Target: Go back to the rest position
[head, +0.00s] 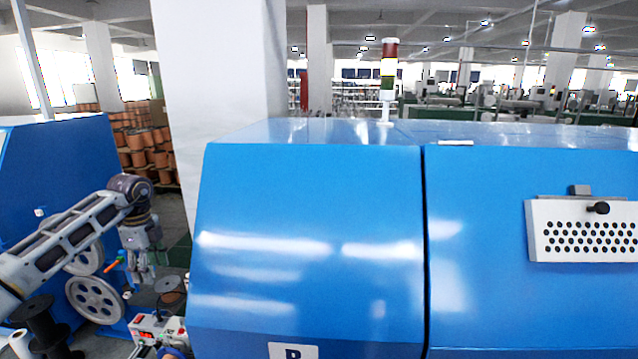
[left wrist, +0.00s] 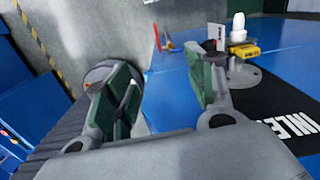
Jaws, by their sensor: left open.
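My left arm comes in from the left in the head view, bent at the elbow, with its forearm hanging down. My left gripper (head: 148,272) hangs at the lower left, in front of the grey wheels and left of the big blue machine (head: 310,240). In the left wrist view the left gripper (left wrist: 160,95) shows two green-padded fingers spread apart with nothing between them. My right gripper is not in view.
A grey spoked wheel (head: 95,299) and a dark spool (head: 45,325) are at the lower left. A small device with a red display (head: 148,322) is below the gripper. A perforated white panel (head: 590,235) is on the machine. Copper spools (head: 145,145) are stacked behind.

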